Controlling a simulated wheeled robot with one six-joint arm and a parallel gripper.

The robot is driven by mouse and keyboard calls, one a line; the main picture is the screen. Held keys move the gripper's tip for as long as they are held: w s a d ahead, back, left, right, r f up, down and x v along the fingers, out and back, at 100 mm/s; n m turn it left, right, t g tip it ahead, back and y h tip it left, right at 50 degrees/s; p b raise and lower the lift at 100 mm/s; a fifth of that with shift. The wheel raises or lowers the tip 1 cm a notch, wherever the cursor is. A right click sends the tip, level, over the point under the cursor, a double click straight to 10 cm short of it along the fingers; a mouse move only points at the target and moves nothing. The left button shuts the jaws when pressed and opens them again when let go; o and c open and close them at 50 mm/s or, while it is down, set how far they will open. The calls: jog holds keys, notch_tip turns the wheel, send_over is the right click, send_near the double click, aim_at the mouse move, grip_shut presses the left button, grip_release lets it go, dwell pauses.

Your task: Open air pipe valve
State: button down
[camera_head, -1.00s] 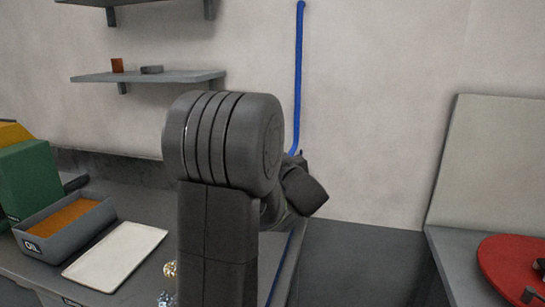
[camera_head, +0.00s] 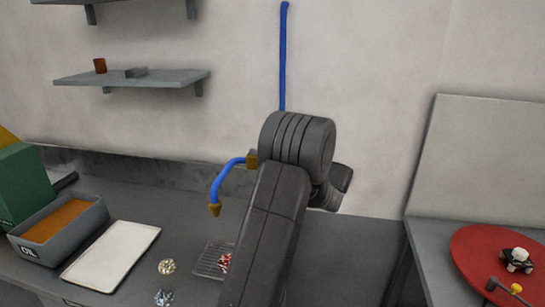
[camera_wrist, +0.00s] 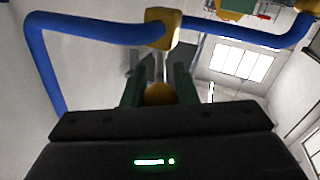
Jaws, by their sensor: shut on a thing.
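A blue air pipe (camera_head: 284,60) runs down the wall in the head view. Below it, partly behind my arm, are a brass valve block (camera_head: 252,160) and a bent blue outlet with a brass nozzle (camera_head: 214,210). In the wrist view the brass block (camera_wrist: 163,28) joins two lengths of blue pipe (camera_wrist: 95,30). My gripper (camera_wrist: 158,84) has its two green fingers on either side of a round yellow-orange valve knob (camera_wrist: 158,95), just below the block, and is shut on it. My arm hides the gripper in the head view.
On the bench are an oil box (camera_head: 60,232), a white tray (camera_head: 112,255), small metal parts (camera_head: 166,267) and a wire rack (camera_head: 211,259). A red round plate (camera_head: 470,262) lies on the right table. A shelf (camera_head: 135,79) hangs at upper left.

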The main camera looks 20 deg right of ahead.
jog(key=shift+r, duration=0.1)
dwell(0.4)
jog(key=c, duration=1.5)
grip_release()
jog(key=shift+w, duration=0.1)
jog(key=shift+d, duration=0.1)
jog(key=b+v, duration=0.3)
jog(key=v, duration=1)
jog(key=shift+s+d, duration=0.25)
jog(key=shift+s, duration=0.05)
jog(key=p+x, duration=0.3)
jog(key=x, duration=1)
jog(key=shift+w+a, duration=0.25)
jog(key=shift+a, duration=0.1)
